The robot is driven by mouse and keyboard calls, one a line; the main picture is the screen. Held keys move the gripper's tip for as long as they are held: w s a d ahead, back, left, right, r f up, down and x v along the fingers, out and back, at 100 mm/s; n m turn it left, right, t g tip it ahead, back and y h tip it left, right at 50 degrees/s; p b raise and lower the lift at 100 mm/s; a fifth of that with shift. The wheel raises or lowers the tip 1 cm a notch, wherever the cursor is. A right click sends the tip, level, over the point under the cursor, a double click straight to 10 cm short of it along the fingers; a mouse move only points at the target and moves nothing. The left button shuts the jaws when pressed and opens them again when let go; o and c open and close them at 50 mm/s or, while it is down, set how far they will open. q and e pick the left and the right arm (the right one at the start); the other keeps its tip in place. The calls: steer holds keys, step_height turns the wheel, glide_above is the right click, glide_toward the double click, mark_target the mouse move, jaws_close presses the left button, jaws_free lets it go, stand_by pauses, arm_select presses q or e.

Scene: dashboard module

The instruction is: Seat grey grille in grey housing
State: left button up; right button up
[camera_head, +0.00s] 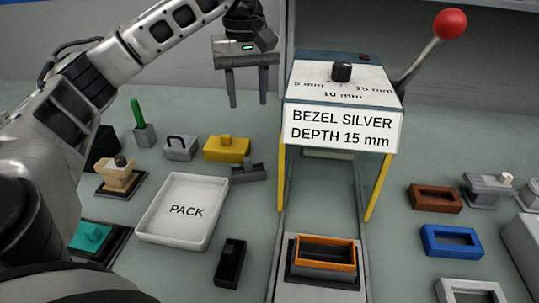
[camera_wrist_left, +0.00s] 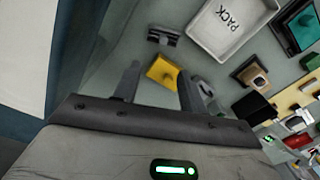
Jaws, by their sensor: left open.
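My left gripper (camera_head: 247,103) is open and empty, fingers down, high above the table just left of the press. In the left wrist view its fingers (camera_wrist_left: 157,85) stand apart, with the yellow block beyond them. A grey block with a dark handle (camera_head: 180,149) sits at the back left. A dark grey piece with an upright tab (camera_head: 249,173) lies below the gripper; it also shows in the left wrist view (camera_wrist_left: 163,38). I cannot tell which is the grille. A light grey hollow frame (camera_head: 446,290), likely the housing, lies at the bottom right, partly cut off.
A press (camera_head: 342,75) with a red-knobbed lever and a sign stands centre; an orange frame (camera_head: 326,241) sits in its black holder. A white PACK tray (camera_head: 183,212), yellow block (camera_head: 227,148) and black piece (camera_head: 230,262) are left. Brown (camera_head: 435,198) and blue (camera_head: 451,241) frames are right.

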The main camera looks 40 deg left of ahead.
arm_select(q)
steer(key=b, duration=0.3)
glide_above(247, 158)
step_height(247, 158, down, 6)
steer(key=f, duration=0.3)
steer(key=shift+s+d+f, duration=0.15)
steer(key=shift+s+d, duration=0.05)
steer(key=shift+d, duration=0.15)
steer(key=shift+w+a+f+p, duration=0.1)
steer(key=shift+a+f+p, duration=0.1)
steer(key=shift+f, duration=1.3)
steer(key=shift+w+a+f+p, duration=0.1)
steer(key=shift+f+p, duration=0.1)
steer(key=shift+f, duration=1.3)
arm_select(e)
steer(key=shift+s+a+f, duration=0.3)
steer(key=shift+s+f, duration=0.35)
arm_select(q)
steer(key=shift+c, duration=0.3)
jaws_close()
